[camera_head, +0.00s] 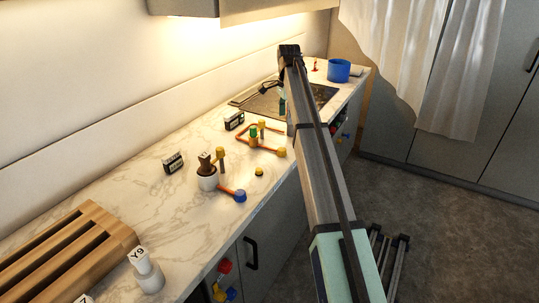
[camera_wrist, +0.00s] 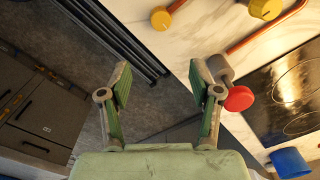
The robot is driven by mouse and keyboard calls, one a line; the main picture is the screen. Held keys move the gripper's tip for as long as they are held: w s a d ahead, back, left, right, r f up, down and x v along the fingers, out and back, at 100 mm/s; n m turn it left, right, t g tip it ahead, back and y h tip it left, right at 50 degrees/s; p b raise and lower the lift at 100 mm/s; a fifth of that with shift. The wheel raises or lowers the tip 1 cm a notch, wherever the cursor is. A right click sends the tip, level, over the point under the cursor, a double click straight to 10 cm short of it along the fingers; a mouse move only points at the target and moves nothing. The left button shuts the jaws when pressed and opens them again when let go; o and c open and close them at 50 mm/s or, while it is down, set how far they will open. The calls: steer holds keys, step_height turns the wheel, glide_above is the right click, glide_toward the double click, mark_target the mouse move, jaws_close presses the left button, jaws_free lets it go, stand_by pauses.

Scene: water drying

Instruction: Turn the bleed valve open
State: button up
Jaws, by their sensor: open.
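My gripper (camera_wrist: 160,83) is open and empty in the wrist view, its two green-padded fingers apart over the floor beside the counter edge. A red round knob on a short grey body (camera_wrist: 239,98) shows just right of the right finger, partly behind it. Two yellow knobs (camera_wrist: 160,18) (camera_wrist: 266,8) with copper-coloured pipes lie up and right. In the head view, the copper pipe loop (camera_head: 268,152) with yellow knobs stands on the counter, left of my arm. A blue knob (camera_head: 239,195) ends another pipe. No label tells which one is the bleed valve.
A dark cooktop (camera_wrist: 285,100) and blue pot (camera_wrist: 290,163) are at the wrist view's right. The marble counter (camera_head: 125,165) holds a wooden rack (camera_head: 65,255), a brush holder (camera_head: 207,177) and small dark boxes (camera_head: 172,162). Floor is open right.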

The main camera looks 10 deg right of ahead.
mark_target(282, 149)
steer(key=f+p, duration=0.1)
steer(key=f, duration=0.4)
steer(key=f+p, duration=0.1)
steer(key=f, duration=0.4)
steer(key=a+f+p, duration=0.1)
steer(key=f, duration=0.4)
steer(key=shift+a, duration=0.1)
steer(key=c, duration=1.2)
